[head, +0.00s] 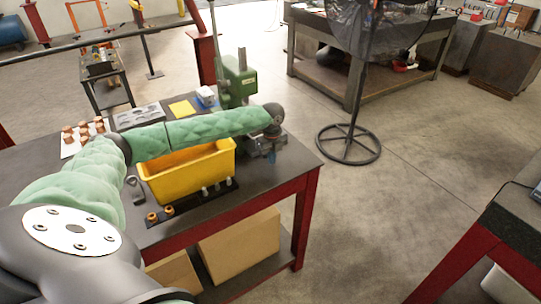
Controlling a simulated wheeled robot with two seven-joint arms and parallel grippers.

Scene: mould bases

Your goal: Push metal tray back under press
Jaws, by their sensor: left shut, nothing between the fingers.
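A green press (238,82) stands at the back of the dark-topped table with red legs. A flat grey metal tray (138,116) with recesses lies on the table to the left of the press, behind my left forearm. My left arm reaches across the table from the left. My left gripper (271,155) points down near the table's right end, in front and to the right of the press. It is shut and empty, close to a dark metal block; I cannot tell whether they touch. My right gripper is out of view.
A yellow bin (188,176) stands below my left forearm. Copper-coloured pieces (82,131) lie on a white sheet at the left. A yellow pad (182,108) and a small white-blue box (206,96) lie near the press. A black stand fan (349,143) is on the floor beyond.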

